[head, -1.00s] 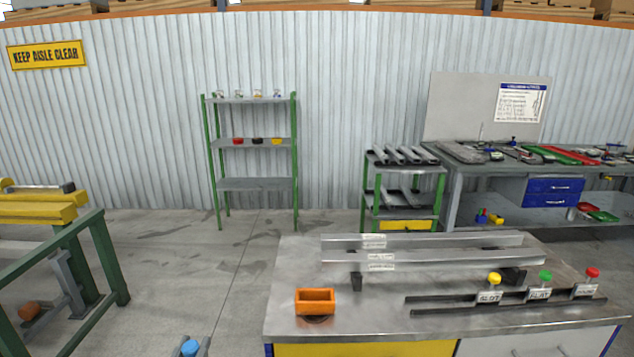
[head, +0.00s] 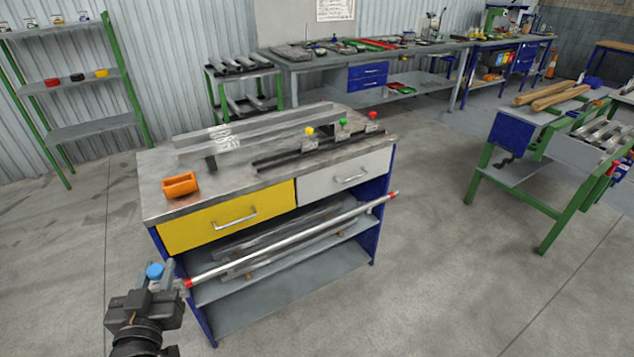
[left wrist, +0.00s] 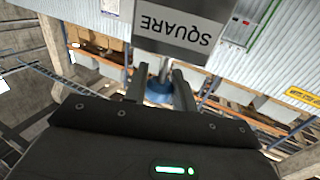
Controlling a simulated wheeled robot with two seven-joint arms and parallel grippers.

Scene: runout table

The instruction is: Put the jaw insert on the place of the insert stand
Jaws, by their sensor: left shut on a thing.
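My left gripper (head: 158,285) is low at the left in the head view, in front of the bench's left corner. It is shut on the jaw insert, whose blue knob (head: 154,271) shows at the jaws. In the left wrist view the blue knob (left wrist: 158,92) sits between the two fingers, and a grey tag (left wrist: 178,28) reading SQUARE, upside down, is beyond it. The insert stand (head: 268,164) looks to be the dark rails on the bench top. Inserts with yellow (head: 309,132), green (head: 343,122) and red (head: 373,115) knobs stand at its right part; its left part looks bare. My right gripper is out of view.
The bench (head: 155,208) has an orange block-like bin (head: 180,185) at its left front and long grey rails behind. A silver rod (head: 290,240) with red ends runs before its open shelves. A green-legged table (head: 550,185) stands at right. Floor between is clear.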

